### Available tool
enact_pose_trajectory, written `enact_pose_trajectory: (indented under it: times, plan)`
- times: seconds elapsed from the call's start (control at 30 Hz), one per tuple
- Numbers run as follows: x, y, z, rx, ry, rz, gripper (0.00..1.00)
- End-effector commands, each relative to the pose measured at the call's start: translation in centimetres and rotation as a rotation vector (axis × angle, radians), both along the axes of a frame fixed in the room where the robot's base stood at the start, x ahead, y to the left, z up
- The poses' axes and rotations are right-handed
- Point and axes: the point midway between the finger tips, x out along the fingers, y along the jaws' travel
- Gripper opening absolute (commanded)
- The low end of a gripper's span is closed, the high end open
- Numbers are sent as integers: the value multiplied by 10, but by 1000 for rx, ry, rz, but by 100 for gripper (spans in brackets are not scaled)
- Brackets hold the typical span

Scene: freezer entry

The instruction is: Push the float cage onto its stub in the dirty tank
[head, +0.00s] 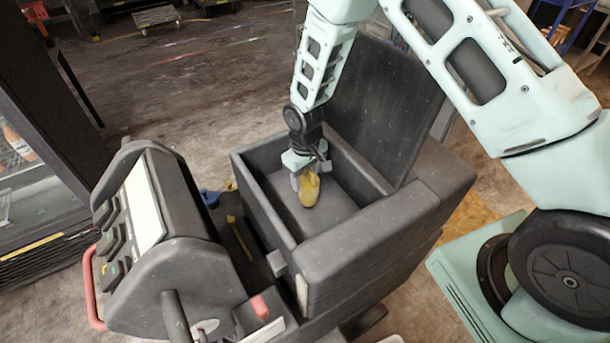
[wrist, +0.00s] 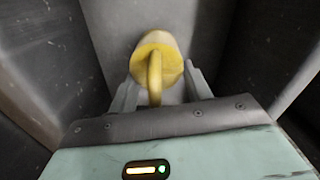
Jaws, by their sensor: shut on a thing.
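A yellow float cage (head: 309,190) is inside the open dark grey tank (head: 262,204) of the machine. In the wrist view the yellow cage (wrist: 158,58) shows a rounded body with a loop-like bar standing up toward the camera. My gripper (head: 305,178) reaches down into the tank and is shut on the cage; its grey fingers also show in the wrist view (wrist: 158,88), one on each side of it. The stub is not visible; I cannot tell whether it is under the cage. I cannot tell whether the cage touches the tank floor.
The tank's lid (head: 375,100) stands open behind it, close to my arm. The tank walls rise around my gripper. A control console (head: 150,215) with a red handle (head: 92,290) is at the left. Open floor (head: 190,90) lies behind.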

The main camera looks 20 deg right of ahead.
Motion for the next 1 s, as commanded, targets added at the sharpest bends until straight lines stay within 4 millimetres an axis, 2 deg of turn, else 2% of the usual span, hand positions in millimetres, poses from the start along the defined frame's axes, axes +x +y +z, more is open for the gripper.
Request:
enact_pose_trajectory:
  times: [0.87, 0.9, 0.97, 1.0]
  plan:
    - [0, 0, -22, 0, 0, 0, 26]
    - [0, 0, -21, 0, -1, 0, 57]
    - [0, 0, -20, 0, 0, 0, 74]
    - [0, 0, -20, 0, 0, 0, 74]
